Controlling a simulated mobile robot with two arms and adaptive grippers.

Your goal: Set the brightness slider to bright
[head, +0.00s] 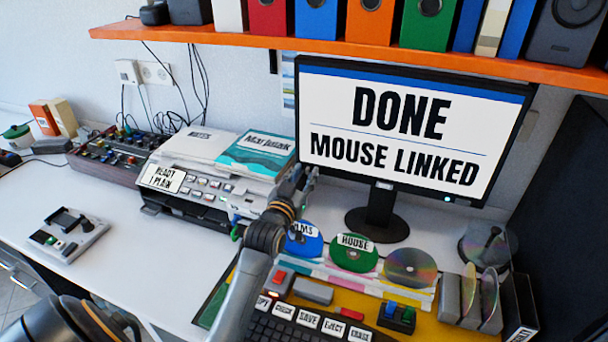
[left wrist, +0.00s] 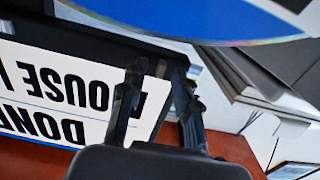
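The monitor (head: 392,120) stands at the back right and reads "DONE MOUSE LINKED". I cannot make out a brightness slider for certain; a small pale label or part (head: 383,185) sits on its lower bezel. My left gripper (head: 304,175) is raised in front of the monitor's lower left corner, beside the printer. In the left wrist view the left gripper (left wrist: 160,85) is open and looks empty, its two fingers apart. The upside-down screen (left wrist: 60,95) and its dark bezel appear behind them; contact cannot be told. My right gripper is out of view.
A printer (head: 205,180) stands left of my gripper. Discs, including a blue one (head: 303,240) and a green one (head: 353,253), stand below. A keyboard (head: 290,328) is in front. An orange shelf (head: 340,50) runs overhead.

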